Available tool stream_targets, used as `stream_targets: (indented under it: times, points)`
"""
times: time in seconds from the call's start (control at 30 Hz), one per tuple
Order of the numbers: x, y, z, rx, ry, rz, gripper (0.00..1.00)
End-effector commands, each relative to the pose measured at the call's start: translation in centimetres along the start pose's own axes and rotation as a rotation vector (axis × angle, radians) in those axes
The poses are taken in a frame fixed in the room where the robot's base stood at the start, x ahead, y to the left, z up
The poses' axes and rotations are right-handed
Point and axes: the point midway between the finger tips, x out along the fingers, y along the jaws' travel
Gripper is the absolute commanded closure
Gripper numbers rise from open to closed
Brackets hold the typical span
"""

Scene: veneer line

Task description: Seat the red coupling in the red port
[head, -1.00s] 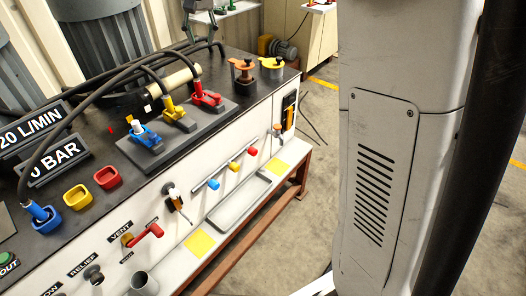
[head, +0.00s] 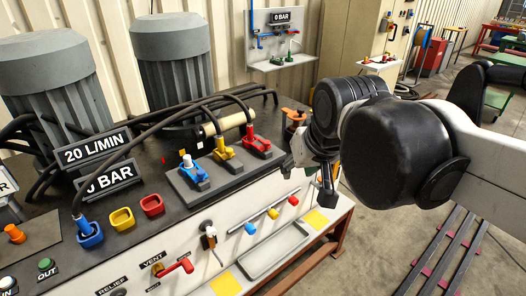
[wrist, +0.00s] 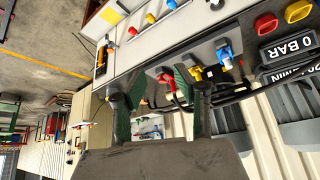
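Black hoses (head: 150,127) arch over the bench. Signs (head: 97,150) stand behind the cups.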

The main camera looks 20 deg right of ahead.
Motion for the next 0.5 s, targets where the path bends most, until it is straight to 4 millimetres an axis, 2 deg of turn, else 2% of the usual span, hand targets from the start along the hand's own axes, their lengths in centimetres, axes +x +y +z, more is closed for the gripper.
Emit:
stream_targets:
  times: [0.03,0.2,0.33,0.5]
  points:
    - [0.2,0.1,1.9,-0.01,0.012,-0.001,0.71]
    - [0.9,0.3,6.1,-0.039,0.051,-0.002,0.71]
    - [1.4,0.4,7.7,-0.05,0.065,-0.002,0.71]
    - [1.5,0.5,8.2,-0.055,0.07,-0.002,0.71]
